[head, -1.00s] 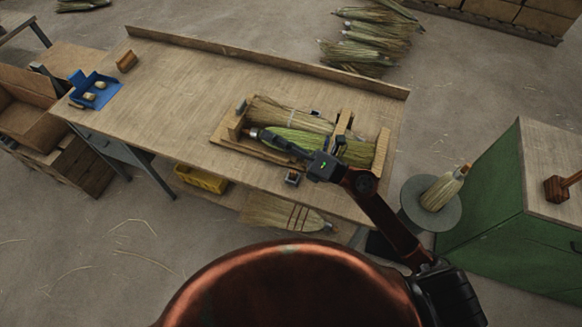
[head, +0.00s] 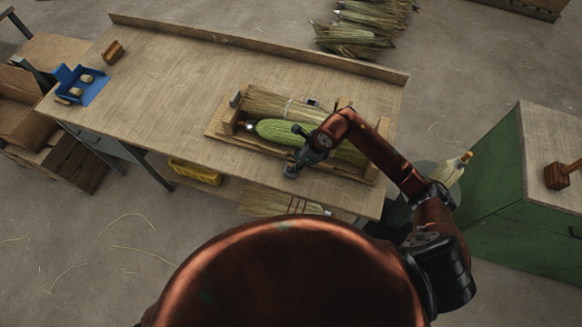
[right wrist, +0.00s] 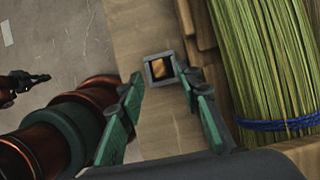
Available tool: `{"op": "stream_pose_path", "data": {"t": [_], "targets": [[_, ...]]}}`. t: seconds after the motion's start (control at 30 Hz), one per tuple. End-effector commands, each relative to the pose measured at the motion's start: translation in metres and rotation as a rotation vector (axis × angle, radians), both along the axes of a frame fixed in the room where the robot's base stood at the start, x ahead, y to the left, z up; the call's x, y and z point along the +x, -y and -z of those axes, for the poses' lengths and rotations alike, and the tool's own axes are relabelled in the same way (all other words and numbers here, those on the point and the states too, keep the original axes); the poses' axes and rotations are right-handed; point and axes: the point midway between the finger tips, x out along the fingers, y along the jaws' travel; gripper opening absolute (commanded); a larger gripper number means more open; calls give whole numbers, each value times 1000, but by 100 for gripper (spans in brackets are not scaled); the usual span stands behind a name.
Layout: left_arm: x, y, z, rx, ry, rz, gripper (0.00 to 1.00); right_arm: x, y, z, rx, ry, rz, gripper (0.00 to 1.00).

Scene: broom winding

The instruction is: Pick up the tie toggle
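A small wooden piece, which looks like the tie toggle (right wrist: 162,67), sits in a small dark square holder (right wrist: 147,74) on the workbench (head: 190,88). My right gripper (right wrist: 160,78) is open, with one finger on each side of the holder in the right wrist view; I cannot tell whether they touch it. In the head view my right gripper (head: 292,172) is at the bench's front edge and hides the holder. My left gripper (right wrist: 36,79) shows small at the left of the right wrist view; its finger opening is unclear.
A wooden cradle (head: 222,133) beside the right gripper holds green broom fibres (head: 275,131) and a paler bundle (head: 265,102). Blue cord (right wrist: 280,125) binds the fibres. A blue bin (head: 90,92) stands far left. The bench's left half is mostly clear.

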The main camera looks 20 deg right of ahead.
Motion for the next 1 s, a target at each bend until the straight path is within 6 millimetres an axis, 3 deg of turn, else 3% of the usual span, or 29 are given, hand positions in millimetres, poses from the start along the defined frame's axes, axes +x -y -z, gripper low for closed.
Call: {"op": "stream_pose_path", "data": {"t": [0.3,0.57,1.0], "targets": [[1,0,-5,0,2,0,0,11,-17,35,4,-2,-2,32],[4,0,-5,-1,6,0,0,12,-17,37,3,-1,-3,31],[6,0,-5,-1,8,1,0,12,-17,37,3,-1,-3,1]]}}
